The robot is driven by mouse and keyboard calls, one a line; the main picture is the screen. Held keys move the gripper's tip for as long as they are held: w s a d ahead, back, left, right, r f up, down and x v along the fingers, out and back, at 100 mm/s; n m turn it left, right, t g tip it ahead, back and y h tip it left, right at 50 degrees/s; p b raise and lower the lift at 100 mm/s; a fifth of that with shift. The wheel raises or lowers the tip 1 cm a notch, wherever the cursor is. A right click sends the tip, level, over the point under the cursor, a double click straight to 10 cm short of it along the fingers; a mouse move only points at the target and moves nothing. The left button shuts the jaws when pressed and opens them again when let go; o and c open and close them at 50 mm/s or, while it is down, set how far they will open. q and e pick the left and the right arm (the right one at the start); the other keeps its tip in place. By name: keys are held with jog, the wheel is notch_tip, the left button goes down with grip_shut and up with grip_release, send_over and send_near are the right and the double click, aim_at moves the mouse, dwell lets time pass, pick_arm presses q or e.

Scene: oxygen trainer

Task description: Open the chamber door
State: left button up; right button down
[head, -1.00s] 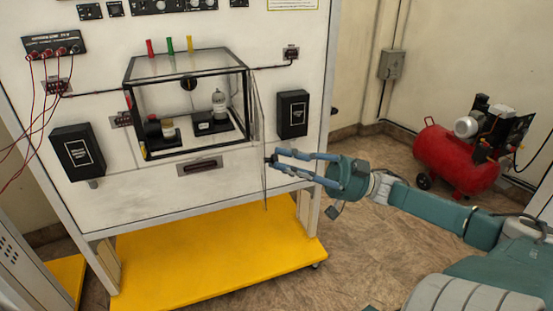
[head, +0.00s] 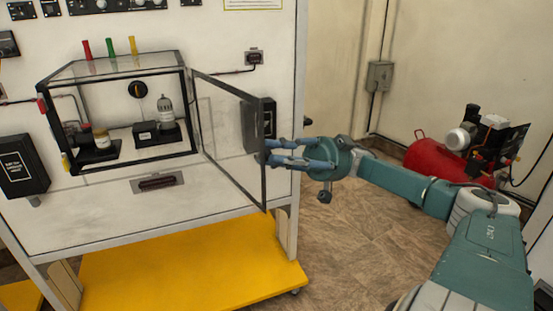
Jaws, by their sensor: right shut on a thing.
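The glass chamber (head: 118,112) with a black frame is mounted on the white panel. Its door (head: 232,130), a clear pane in a dark frame, stands open, hinged on the chamber's right side and reaching out to the right. My right gripper (head: 267,151) is shut on the door's free outer edge, coming from the right. The door's pane overlaps part of the right black box in the picture. My left gripper is not in view.
Inside the chamber are a bottle-like device (head: 165,112) and a small jar (head: 102,139). A black box (head: 22,167) is on the panel's left side. A yellow base (head: 180,262) lies below. A red compressor (head: 432,156) stands at right; floor between is clear.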

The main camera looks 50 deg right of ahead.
jog(key=c, duration=1.6)
grip_release()
jog(key=shift+a, duration=0.1)
jog(key=shift+v, duration=3.75)
